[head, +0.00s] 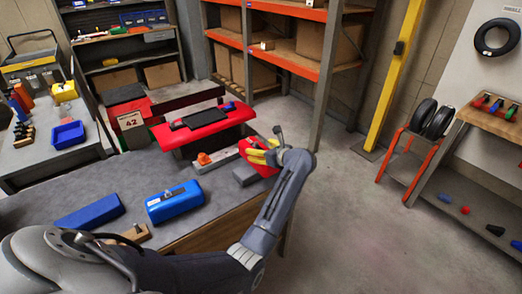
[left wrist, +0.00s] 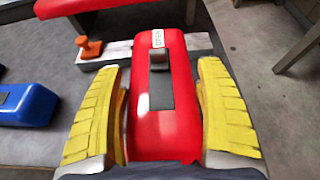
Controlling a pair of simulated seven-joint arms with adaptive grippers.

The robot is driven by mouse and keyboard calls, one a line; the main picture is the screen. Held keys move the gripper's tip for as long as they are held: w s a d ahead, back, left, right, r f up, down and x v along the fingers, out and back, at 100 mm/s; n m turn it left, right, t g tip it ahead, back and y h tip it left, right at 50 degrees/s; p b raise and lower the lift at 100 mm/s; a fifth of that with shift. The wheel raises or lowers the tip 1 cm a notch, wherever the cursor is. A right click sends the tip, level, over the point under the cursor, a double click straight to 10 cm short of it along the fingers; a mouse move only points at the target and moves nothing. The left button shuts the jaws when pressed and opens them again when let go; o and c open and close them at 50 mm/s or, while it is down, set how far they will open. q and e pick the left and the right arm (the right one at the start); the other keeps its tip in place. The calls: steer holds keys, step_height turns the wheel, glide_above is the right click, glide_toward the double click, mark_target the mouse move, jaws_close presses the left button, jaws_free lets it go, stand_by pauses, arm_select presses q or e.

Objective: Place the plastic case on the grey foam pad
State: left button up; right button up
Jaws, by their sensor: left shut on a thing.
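A red plastic case (left wrist: 168,125) with a dark handle and a white OPEN label lies between the yellow fingers of my left gripper (left wrist: 165,110), which is shut on its sides. In the head view my left gripper (head: 262,156) holds the case (head: 267,170) over the right end of the grey workbench. A small grey block (head: 245,175), which looks like the foam pad, shows beside and below it, partly covered. I cannot tell whether the case touches it. My right gripper is not in view.
A light strip with an orange piece (head: 204,158) lies just left of the case. Behind it stands a red raised stand (head: 190,135). A blue case (head: 175,202) and a flat blue block (head: 88,213) lie at the front. Open floor is right of the bench.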

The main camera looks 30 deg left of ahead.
arm_select(q)
steer(key=shift+f, duration=0.1)
steer(key=o, duration=1.5)
steer(key=shift+c, duration=0.2)
